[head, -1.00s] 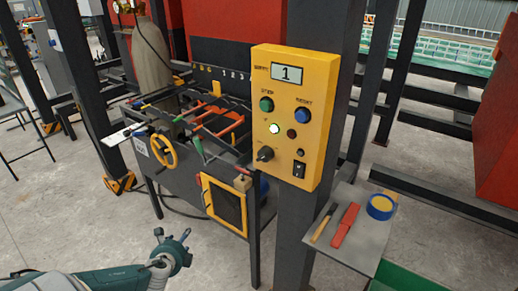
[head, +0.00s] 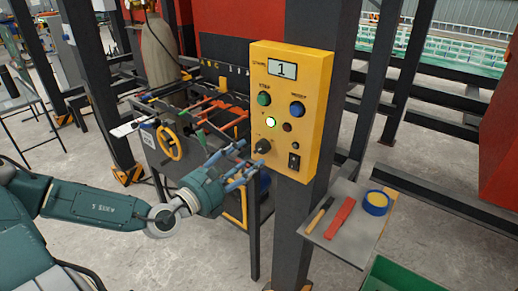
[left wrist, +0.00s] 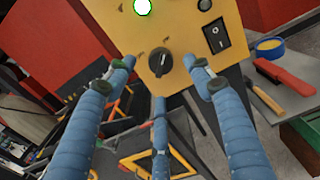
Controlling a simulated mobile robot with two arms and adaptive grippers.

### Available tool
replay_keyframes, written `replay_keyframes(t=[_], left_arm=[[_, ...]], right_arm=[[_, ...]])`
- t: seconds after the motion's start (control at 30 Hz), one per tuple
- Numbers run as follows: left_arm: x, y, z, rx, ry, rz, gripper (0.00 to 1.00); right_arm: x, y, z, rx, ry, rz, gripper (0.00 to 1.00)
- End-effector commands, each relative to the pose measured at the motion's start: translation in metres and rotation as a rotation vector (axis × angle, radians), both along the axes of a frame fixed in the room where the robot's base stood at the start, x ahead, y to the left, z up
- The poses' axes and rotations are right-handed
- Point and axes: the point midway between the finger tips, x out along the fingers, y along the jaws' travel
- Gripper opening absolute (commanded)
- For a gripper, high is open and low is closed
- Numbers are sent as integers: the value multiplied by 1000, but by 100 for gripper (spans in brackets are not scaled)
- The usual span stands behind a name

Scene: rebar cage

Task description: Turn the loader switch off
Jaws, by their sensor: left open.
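The yellow control box (head: 308,110) on the dark post carries a black rotary knob (head: 262,146) and, to its lower right, a black rocker switch (head: 294,162). No readable label tells me which is the loader switch. The left wrist view shows the knob (left wrist: 158,62) with its pointer near upright, and the rocker (left wrist: 216,36) marked I and 0; its pressed side is unclear. My left gripper (head: 243,161) is open and empty, its blue fingers pointing at the knob. In the left wrist view the fingers (left wrist: 163,95) spread below and beside the knob; contact is unclear. My right gripper is out of view.
The box also has a display (head: 282,69) reading 1, a green button (head: 264,99), a blue button (head: 297,109) and a lit green lamp (head: 270,122).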

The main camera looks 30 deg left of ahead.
Motion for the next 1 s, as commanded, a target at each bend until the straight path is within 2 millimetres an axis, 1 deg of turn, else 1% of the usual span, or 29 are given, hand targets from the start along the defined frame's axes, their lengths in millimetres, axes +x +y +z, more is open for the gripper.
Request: replay_keyframes(t=[0.03, 0.2, 0.43, 0.6, 0.87, 0.9, 0.97, 1.0], left_arm=[[9, 0, 3, -7, -9, 2, 53], [32, -1, 5, -8, -7, 4, 53], [57, -3, 4, -5, -4, 2, 53], [65, -5, 2, -3, -1, -1, 53], [66, -5, 0, -2, 0, -2, 53], [66, -5, 0, -2, 0, -2, 51], [66, -5, 1, -2, 0, -1, 39], [66, -5, 1, -2, 0, -1, 31]], right_arm=[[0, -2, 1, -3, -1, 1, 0], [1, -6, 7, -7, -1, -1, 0], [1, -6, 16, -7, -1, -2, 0], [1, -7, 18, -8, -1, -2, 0], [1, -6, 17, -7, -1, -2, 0], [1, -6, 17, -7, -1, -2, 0], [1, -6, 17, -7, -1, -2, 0], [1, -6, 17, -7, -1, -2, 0]])
